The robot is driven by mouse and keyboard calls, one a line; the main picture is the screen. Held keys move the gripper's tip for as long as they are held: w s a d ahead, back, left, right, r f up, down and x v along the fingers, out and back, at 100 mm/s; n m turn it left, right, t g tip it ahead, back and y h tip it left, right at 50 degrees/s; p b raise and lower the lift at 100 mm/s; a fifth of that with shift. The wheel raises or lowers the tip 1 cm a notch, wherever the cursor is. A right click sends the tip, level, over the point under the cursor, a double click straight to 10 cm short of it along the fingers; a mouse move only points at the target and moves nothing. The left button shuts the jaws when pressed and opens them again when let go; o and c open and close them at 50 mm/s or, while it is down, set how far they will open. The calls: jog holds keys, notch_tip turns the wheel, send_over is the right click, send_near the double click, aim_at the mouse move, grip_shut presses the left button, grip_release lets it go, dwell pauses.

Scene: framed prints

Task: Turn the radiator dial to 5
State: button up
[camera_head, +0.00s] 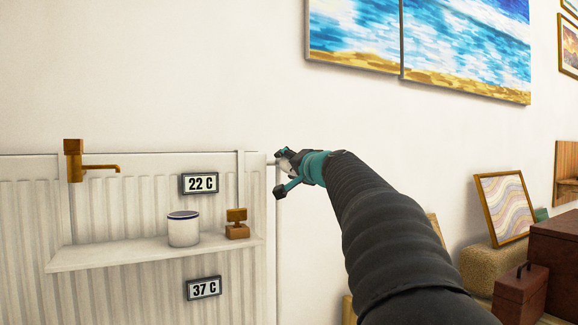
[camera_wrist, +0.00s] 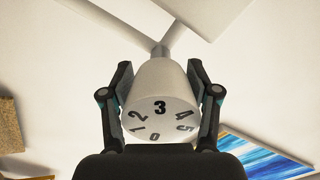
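The radiator dial (camera_wrist: 160,95) is a white, tapered knob in the middle of the wrist view. Its face shows 3 at the top, 1 and 2 to the left, 4 and 5 to the right and 0 at the bottom. My gripper (camera_wrist: 160,70) has one finger on each side of the dial, very close to it. I cannot tell whether the fingers press on it. In the head view my gripper (camera_head: 283,170) is at the radiator's (camera_head: 130,200) upper right corner, and it hides most of the dial.
A shelf (camera_head: 150,253) on the radiator holds a white mug (camera_head: 184,230) and a small brown object (camera_head: 237,223). Displays read 22 C (camera_head: 200,184) and 37 C (camera_head: 204,288). A brown tap (camera_head: 74,160) is at left. Framed prints and boxes (camera_head: 521,292) stand at right.

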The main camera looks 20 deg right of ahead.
jog(key=shift+o, duration=0.7)
jog(key=shift+s, duration=0.15)
jog(key=shift+s, duration=0.4)
jog(key=s, duration=1.1)
jog(key=shift+d, duration=0.2)
